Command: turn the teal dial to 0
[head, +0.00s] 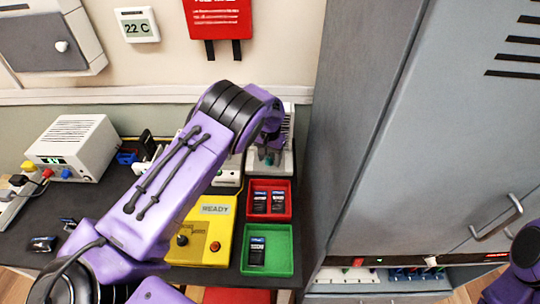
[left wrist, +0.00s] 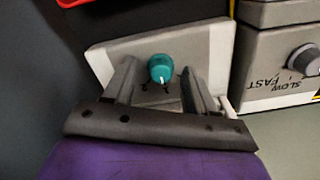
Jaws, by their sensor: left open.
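The teal dial (left wrist: 161,69) sits on a pale panel (left wrist: 110,60) in the left wrist view, with a white pointer mark near its lower edge. In the head view the dial (head: 268,160) is a small teal spot at the back of the bench, partly hidden by my left gripper (head: 268,140). Only part of my right arm shows at the right edge, and its gripper is out of view.
A red tray (head: 288,214) and a green tray (head: 290,262) holding phones stand in front of the dial's device. A yellow READY box (head: 225,225) is left of them. A grey cabinet (head: 350,130) stands close on the right. A grey SLOW/FAST knob (left wrist: 304,60) is beside the panel.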

